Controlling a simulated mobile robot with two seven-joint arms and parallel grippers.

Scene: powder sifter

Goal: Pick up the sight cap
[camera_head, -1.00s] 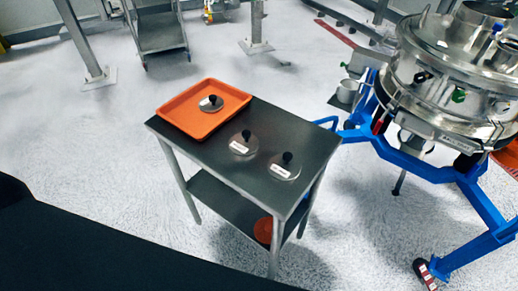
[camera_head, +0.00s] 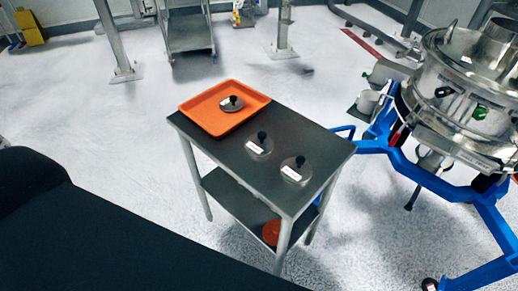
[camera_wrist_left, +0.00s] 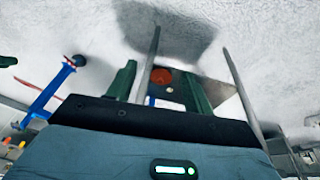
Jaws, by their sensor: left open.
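Three round metal caps with black knobs are on a small dark-topped steel table (camera_head: 215,148). One cap (camera_head: 231,104) lies in an orange tray (camera_head: 190,107) at the table's far left. A second cap (camera_head: 258,148) and a third cap (camera_head: 297,170) lie on the bare top, each with a white label. The labels are too small to read, so I cannot tell which is the sight cap. My left gripper (camera_wrist_left: 159,74) shows in the left wrist view with its green-padded fingers apart and nothing between them. Neither gripper shows in the head view.
A large steel sifter (camera_head: 465,85) on a blue frame (camera_head: 432,177) stands right of the table. An orange round thing (camera_head: 271,232) lies on the table's lower shelf, and one like it shows in the left wrist view (camera_wrist_left: 161,75). Open floor lies left of the table.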

